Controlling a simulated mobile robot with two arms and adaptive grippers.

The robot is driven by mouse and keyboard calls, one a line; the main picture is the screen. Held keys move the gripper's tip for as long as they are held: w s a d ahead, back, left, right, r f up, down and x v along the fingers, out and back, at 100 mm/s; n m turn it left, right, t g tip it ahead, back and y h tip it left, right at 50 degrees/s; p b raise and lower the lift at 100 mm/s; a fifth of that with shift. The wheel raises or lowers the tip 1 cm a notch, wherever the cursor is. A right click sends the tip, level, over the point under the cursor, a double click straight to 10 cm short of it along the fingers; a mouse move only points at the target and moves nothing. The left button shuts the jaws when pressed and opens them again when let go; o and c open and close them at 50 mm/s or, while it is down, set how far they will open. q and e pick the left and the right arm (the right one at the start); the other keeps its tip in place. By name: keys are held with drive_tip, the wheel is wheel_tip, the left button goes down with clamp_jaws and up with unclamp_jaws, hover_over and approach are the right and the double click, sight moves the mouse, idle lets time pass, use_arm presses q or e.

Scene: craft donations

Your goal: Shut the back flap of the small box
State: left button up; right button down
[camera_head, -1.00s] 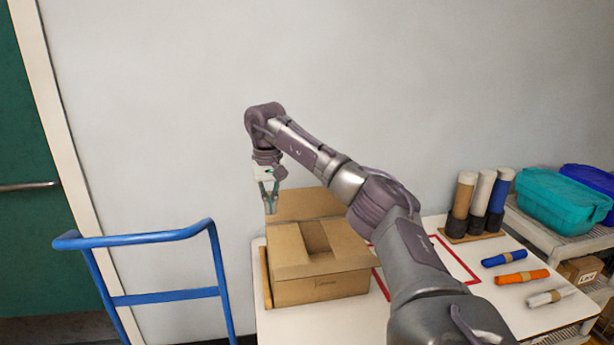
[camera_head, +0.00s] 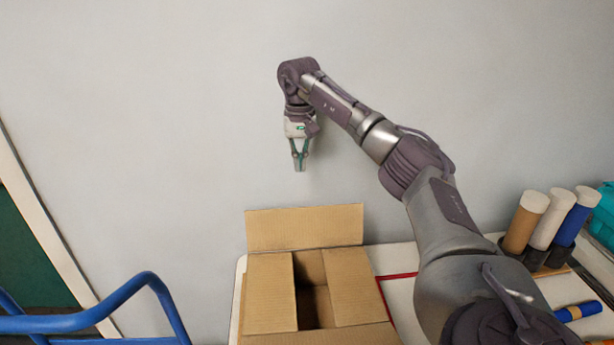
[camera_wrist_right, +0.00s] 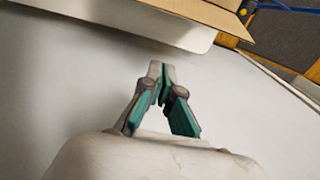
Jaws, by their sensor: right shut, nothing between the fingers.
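The small cardboard box (camera_head: 272,291) stands on the white table. Its back flap (camera_head: 305,227) stands up at the rear, against the wall side. The left and right side flaps lie folded inward, with a dark gap between them showing the inside. My right gripper (camera_head: 299,168) is shut and empty, pointing down, above and behind the back flap near the wall, not touching the box. In the right wrist view the gripper (camera_wrist_right: 160,72) has its fingertips together, and part of the cardboard (camera_wrist_right: 185,18) shows at the top. My left gripper is not in view.
A blue cart handle (camera_head: 90,315) stands left of the table. Tubes in a holder (camera_head: 525,222) and a blue roll (camera_head: 577,311) are at the right. A red line (camera_head: 398,275) runs on the table beside the box. The wall is close behind.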

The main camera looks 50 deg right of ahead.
sight(305, 228)
wheel_tip(305, 228, down, 10)
drive_tip(key=p, duration=0.1)
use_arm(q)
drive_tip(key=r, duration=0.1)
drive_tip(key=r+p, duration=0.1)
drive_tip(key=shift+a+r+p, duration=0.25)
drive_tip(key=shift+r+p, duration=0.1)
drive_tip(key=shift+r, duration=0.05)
use_arm(e)
drive_tip(key=s+a+r, duration=0.1)
drive_tip(key=s+a, duration=0.1)
drive_tip(key=s, duration=0.1)
drive_tip(key=shift+a+r, duration=0.25)
drive_tip(key=shift+r, duration=0.1)
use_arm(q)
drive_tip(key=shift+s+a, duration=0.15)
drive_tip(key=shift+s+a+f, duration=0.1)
